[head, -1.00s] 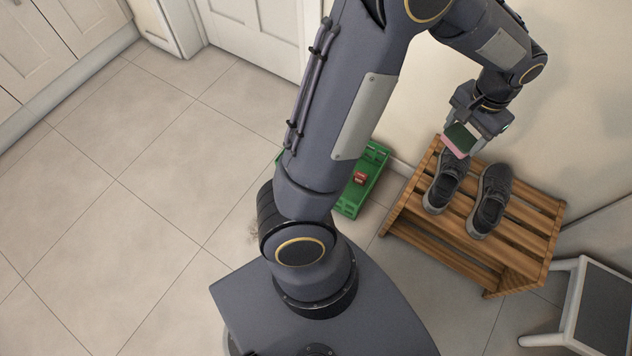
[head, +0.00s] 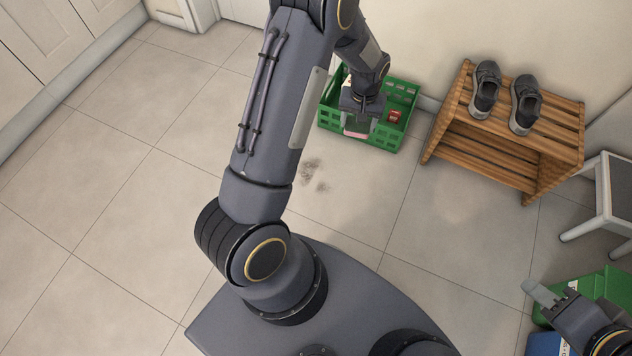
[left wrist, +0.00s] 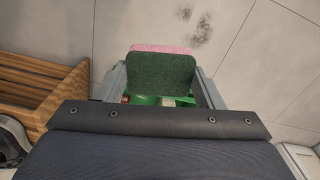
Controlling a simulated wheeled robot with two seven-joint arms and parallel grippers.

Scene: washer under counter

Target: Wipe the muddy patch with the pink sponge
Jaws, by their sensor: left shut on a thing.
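The pink sponge (head: 355,134) has a dark green scouring face, which shows large in the left wrist view (left wrist: 160,75). My left gripper (head: 358,126) is shut on it, with a finger at each side. In the head view they overlap the front of the green crate; the height above it is hard to tell. The muddy patch (head: 312,172) is a set of dark brown smudges on the floor tiles, in front of the crate and left of the sponge. It also shows in the left wrist view (left wrist: 201,28). My right gripper (head: 543,294) is at the lower right; its opening is unclear.
The green crate (head: 330,117) holds a small red item (head: 394,116). A wooden rack (head: 480,140) with dark shoes (head: 524,105) stands right of it. A grey stool (head: 612,190), a green bin (head: 606,287) and a blue container (head: 543,344) are at the right. Floor around the patch is clear.

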